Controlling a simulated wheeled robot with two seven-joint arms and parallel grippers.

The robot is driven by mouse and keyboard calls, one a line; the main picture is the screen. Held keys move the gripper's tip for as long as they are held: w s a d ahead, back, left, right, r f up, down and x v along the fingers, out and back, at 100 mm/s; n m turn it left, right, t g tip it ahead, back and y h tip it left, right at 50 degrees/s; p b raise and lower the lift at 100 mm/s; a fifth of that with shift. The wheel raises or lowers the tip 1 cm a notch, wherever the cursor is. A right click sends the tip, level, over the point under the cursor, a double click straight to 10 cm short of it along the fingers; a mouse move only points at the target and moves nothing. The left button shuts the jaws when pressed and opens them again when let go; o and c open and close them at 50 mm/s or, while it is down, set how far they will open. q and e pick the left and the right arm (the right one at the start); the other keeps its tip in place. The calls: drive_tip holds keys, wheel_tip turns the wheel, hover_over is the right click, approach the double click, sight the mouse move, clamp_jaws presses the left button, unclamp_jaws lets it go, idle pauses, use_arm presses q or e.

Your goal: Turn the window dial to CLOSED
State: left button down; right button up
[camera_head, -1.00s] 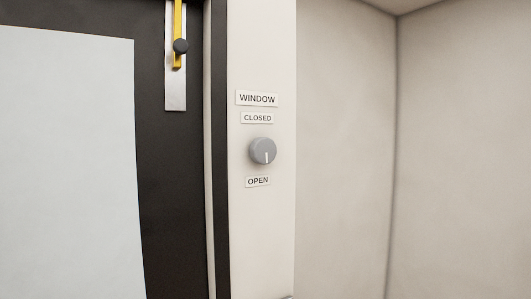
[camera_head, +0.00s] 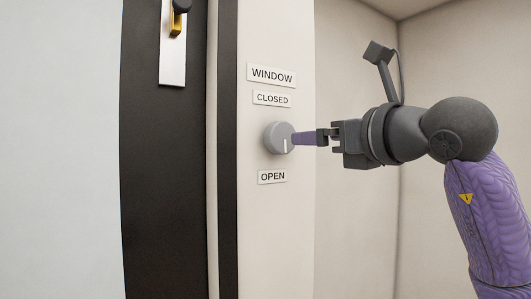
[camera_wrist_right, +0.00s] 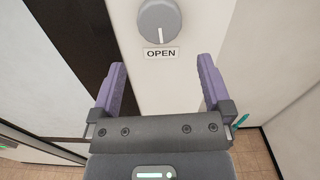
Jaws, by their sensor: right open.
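The window dial (camera_head: 277,137) is a round grey knob on the white wall post, between the CLOSED label (camera_head: 272,99) above and the OPEN label (camera_head: 273,177) below. Its white mark points down toward OPEN. In the right wrist view the dial (camera_wrist_right: 160,20) is beyond the fingertips, near the top edge, with OPEN under it. My right gripper (camera_head: 303,138) comes in from the right, level with the dial; it also shows in the right wrist view (camera_wrist_right: 161,70), open with purple fingers wide apart and nothing between them. In the head view its fingertip overlaps the dial's right edge; contact is unclear. My left gripper is out of view.
A WINDOW label (camera_head: 272,75) is above the dial. Left of the post is a dark frame (camera_head: 160,190) with a metal plate and yellow latch (camera_head: 175,25), beside a pale panel (camera_head: 60,150). A wall corner is behind my right arm.

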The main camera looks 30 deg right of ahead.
sight(285, 138)
drive_tip(key=w+p, duration=0.1)
drive_tip(key=w, duration=0.2)
drive_tip(key=w+p, duration=0.1)
drive_tip(key=w, duration=0.1)
drive_tip(key=w+p, duration=0.2)
drive_tip(key=w, duration=0.1)
drive_tip(key=shift+w+a+r, duration=0.2)
drive_tip(key=shift+w+a, duration=0.15)
drive_tip(key=shift+w+f, duration=0.15)
drive_tip(key=shift+w, duration=0.25)
drive_tip(key=c, duration=1)
